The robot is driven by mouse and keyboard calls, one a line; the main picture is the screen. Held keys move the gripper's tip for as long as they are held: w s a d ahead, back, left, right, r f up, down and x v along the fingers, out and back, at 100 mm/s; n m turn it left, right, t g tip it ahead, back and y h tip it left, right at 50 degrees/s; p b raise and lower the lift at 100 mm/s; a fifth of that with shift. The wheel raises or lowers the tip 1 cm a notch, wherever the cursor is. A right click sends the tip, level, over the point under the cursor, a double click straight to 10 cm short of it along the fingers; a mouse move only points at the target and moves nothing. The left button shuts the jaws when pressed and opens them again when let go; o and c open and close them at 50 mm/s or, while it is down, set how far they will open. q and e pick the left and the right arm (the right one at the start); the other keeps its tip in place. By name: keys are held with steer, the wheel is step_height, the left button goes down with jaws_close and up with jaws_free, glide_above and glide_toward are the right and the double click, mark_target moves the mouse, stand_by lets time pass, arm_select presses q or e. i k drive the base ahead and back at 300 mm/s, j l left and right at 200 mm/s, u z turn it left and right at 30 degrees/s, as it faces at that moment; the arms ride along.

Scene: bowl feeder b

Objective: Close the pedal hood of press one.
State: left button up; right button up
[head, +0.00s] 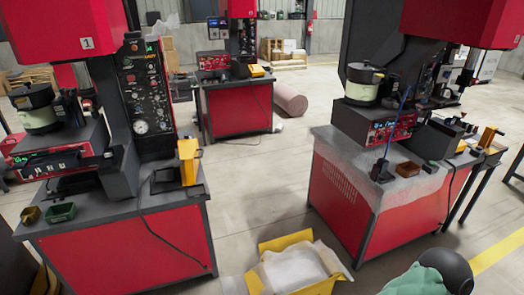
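Press one (132,90) stands at the left, with a red head marked "1" and a dark control panel. On the front right of its table is a yellow part (189,161), which looks like the pedal hood. It stands upright beside a low dark base (165,182), so it looks raised. The pedal itself cannot be made out. Neither of my grippers is in view.
A green bin (61,212) and a small brown bin (29,215) sit on press one's table (120,235). A yellow box (325,285) with white wrapping, a dark round object (450,268) and teal material (412,282) are at the bottom. Floor (250,180) between presses is clear.

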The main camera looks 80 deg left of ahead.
mark_target(188, 149)
steer(key=u, duration=0.5)
steer(key=i+u, duration=0.1)
steer(key=u, duration=0.4)
steer(key=l+u, duration=0.1)
steer(key=u, duration=0.9)
steer(key=l+u, duration=0.1)
steer(key=u, duration=1.4)
steer(key=i+u, duration=0.15)
steer(key=i, duration=0.5)
